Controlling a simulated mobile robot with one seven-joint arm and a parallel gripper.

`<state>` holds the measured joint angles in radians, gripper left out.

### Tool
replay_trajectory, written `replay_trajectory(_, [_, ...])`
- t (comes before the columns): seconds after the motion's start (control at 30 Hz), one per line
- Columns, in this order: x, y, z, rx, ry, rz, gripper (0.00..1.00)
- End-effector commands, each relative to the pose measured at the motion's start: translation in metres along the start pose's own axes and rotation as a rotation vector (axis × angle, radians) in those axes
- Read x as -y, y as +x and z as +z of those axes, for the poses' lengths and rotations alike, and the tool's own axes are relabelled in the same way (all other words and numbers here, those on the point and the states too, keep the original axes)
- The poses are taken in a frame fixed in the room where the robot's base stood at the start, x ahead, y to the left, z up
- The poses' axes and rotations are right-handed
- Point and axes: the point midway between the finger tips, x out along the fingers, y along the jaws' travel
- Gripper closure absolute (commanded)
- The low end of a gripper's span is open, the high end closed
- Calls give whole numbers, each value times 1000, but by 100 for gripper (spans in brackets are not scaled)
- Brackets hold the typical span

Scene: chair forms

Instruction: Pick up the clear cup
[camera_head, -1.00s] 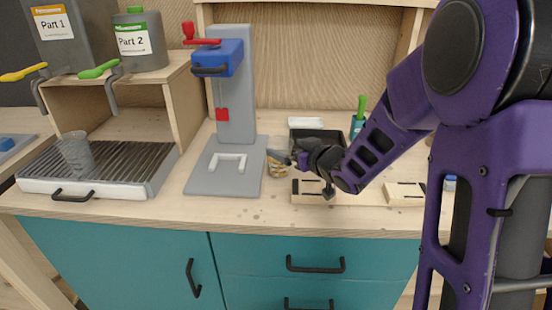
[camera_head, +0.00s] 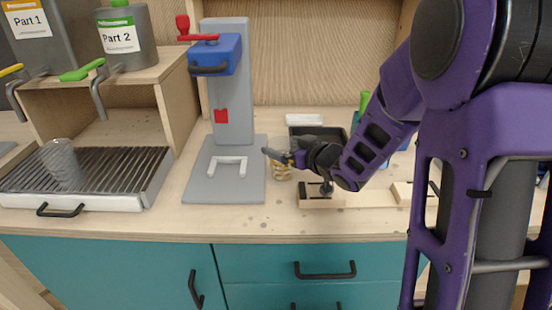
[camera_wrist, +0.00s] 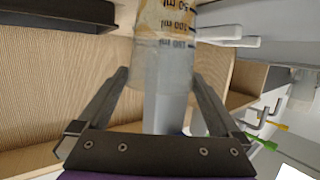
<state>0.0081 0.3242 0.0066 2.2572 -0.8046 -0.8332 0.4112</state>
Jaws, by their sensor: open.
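A clear cup (camera_head: 62,166) stands on the slatted tray at the left in the head view. Another clear cup (camera_head: 281,172), with yellowish contents low in it, stands on the counter beside the grey press base. My gripper (camera_head: 277,156) is open, at this second cup's upper part. In the wrist view, a clear cup with ml marks and yellowish contents (camera_wrist: 163,50) shows at top centre, between the fingertips of my gripper (camera_wrist: 160,82). I cannot tell whether the fingers touch it. The head view partly hides it behind my gripper.
A grey press (camera_head: 232,100) with a blue head stands left of my gripper. The slatted tray (camera_head: 140,185) lies further left, under the Part 1 (camera_head: 27,22) and Part 2 (camera_head: 122,38) containers. A black bin (camera_head: 310,133) and a wooden block (camera_head: 318,200) are close to my arm.

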Motion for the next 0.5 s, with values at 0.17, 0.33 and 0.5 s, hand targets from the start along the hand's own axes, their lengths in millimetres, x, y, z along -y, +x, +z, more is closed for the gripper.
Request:
replay_trajectory(0.17, [-2,-3,3,0,-1,-1,0])
replay_trajectory(0.33, [-2,-3,4,-1,-1,-1,0])
replay_trajectory(0.5, [-2,-3,4,-1,-1,-1,13])
